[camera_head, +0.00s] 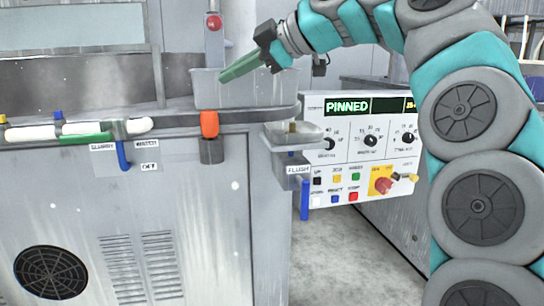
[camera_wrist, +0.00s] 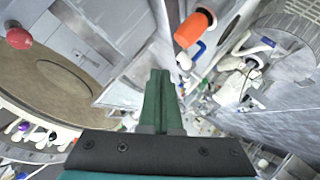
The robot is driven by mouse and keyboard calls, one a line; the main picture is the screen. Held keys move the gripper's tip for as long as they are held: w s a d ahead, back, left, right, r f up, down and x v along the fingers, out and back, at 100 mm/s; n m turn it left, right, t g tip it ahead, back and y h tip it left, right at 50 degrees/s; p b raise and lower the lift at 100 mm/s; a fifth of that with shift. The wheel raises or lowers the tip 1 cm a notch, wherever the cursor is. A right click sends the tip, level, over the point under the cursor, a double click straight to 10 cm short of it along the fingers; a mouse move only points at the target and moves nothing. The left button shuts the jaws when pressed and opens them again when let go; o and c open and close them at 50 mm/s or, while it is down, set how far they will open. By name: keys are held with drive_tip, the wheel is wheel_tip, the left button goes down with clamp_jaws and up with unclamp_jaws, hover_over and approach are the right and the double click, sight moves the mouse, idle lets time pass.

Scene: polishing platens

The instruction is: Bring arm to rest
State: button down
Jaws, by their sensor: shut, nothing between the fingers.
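My gripper (camera_head: 226,77) has green fingers and reaches left from my teal and grey arm, which arches in from the right of the head view. The fingers lie together, shut and empty. In the head view they are in front of a grey bin (camera_head: 225,97) on the machine's edge. In the wrist view my gripper (camera_wrist: 160,75) points away from the camera, with nothing between its fingers.
A control panel (camera_head: 345,150) with a "PINNED" display, knobs and buttons hangs right of the machine cabinet (camera_head: 200,210). An orange-handled part (camera_head: 209,124) stands on the cabinet front. A red knob (camera_head: 214,22) is above the bin. Grey floor (camera_head: 350,255) shows below the panel.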

drive_tip(key=s+d+f+m+g+h, duration=0.15)
drive_tip(key=s+f+m, duration=0.3)
drive_tip(key=f, duration=0.45)
drive_tip(key=s+d+f+m+g+h+p, duration=0.1)
drive_tip(key=s+d+f+m+h, duration=0.2)
drive_tip(key=s+f, duration=0.35)
drive_tip(key=s+d+f+m+g+h, duration=0.1)
drive_tip(key=s+d+f+m+h, duration=0.15)
drive_tip(key=f, duration=0.75)
drive_tip(key=s+d+f+m+g+h, duration=0.2)
drive_tip(key=s+d+f+m, duration=0.3)
drive_tip(key=s+f, duration=0.5)
drive_tip(key=s+d+f+m+g+h, duration=0.2)
drive_tip(key=s+d+f+m, duration=0.4)
drive_tip(key=s+d+f, duration=0.4)
drive_tip(key=shift+s+f+h+p, duration=0.2)
drive_tip(key=shift+s+h+p, duration=0.15)
drive_tip(key=shift+s, duration=0.45)
